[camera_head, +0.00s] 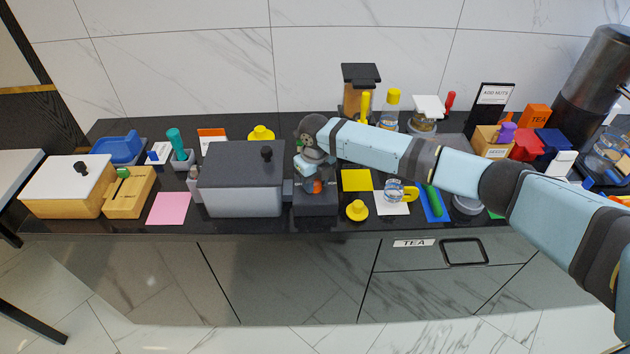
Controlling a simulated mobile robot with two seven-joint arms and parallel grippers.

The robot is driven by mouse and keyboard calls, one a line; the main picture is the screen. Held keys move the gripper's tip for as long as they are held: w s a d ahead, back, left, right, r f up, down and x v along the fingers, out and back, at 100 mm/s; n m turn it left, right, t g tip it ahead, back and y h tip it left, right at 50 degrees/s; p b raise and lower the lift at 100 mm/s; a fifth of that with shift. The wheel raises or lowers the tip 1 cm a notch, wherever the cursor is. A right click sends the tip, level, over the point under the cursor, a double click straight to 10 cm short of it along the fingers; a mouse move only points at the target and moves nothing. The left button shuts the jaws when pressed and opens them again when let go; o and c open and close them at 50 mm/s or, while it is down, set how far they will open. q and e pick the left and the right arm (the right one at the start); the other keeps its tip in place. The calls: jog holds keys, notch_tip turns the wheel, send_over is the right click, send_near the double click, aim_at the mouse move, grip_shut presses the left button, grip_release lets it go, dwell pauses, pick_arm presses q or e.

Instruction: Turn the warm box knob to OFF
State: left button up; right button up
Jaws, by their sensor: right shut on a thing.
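A grey box (240,192) with a dark lid and a black lid handle (266,153) stands left of the middle of the counter; it looks like the warm box. A dark block (316,208) adjoins its right side. My right gripper (316,183) reaches down over this block, its arm coming in from the right. It is shut on a small orange-red part on top of the block, apparently the knob. The fingers and wrist hide most of this part, and I cannot read its setting. My left gripper is not in view.
A yellow knobbed piece (357,210), a yellow mat (356,180) and a glass mug (397,191) lie right of the block, below my forearm. A pink mat (168,208) and a white-lidded wooden box (66,187) are at left. Jars and a dispenser stand behind.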

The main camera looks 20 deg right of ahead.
aim_at(315, 182)
dwell(0.6)
jog(key=o, duration=0.9)
notch_tip(315, 182, up, 14)
jog(key=b, duration=0.1)
jog(key=shift+b, duration=0.3)
jog(key=shift+f, duration=0.1)
